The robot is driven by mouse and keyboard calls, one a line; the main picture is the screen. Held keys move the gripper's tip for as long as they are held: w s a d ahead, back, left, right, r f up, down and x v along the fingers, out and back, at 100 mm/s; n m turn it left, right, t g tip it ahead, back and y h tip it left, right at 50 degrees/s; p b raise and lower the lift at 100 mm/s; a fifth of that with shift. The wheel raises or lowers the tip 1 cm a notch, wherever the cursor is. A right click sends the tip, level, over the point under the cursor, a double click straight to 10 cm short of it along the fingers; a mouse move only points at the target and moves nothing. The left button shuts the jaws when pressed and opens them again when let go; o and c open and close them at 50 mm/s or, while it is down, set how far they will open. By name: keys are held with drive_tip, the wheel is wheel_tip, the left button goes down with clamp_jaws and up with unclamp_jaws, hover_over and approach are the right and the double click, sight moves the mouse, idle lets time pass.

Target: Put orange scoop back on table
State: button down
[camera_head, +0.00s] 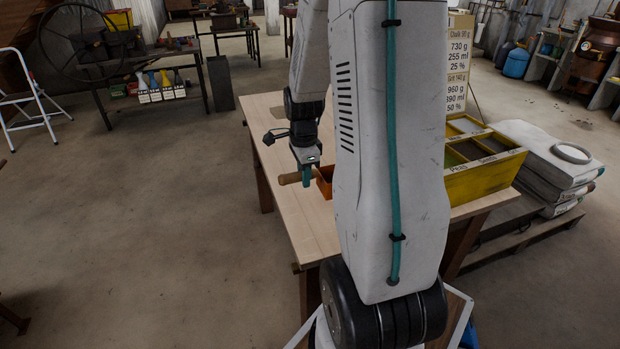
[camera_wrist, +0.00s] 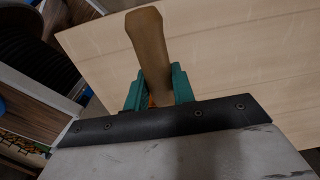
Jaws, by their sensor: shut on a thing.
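The orange scoop (camera_head: 325,182) shows in the head view over the left part of the table, with its wooden handle (camera_head: 290,178) pointing left; my arm hides its right side. My gripper (camera_head: 306,176) is shut on the handle. In the wrist view the handle (camera_wrist: 150,45) stands between my teal fingers (camera_wrist: 154,90), and only a sliver of orange shows below it. The wooden table (camera_head: 285,215) lies beneath. I cannot tell whether the scoop touches the tabletop.
A yellow divided bin (camera_head: 485,178), one part labelled Peas, stands on the table's right side. A sign with amounts (camera_head: 459,60) rises behind it. Sacks (camera_head: 550,160) lie on a pallet to the right. The table's left and front surface is bare.

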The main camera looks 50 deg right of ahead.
drive_tip(key=shift+f, duration=2.05)
drive_tip(key=c, duration=1.2)
unclamp_jaws()
drive_tip(key=shift+f, duration=0.1)
drive_tip(key=shift+o, duration=0.2)
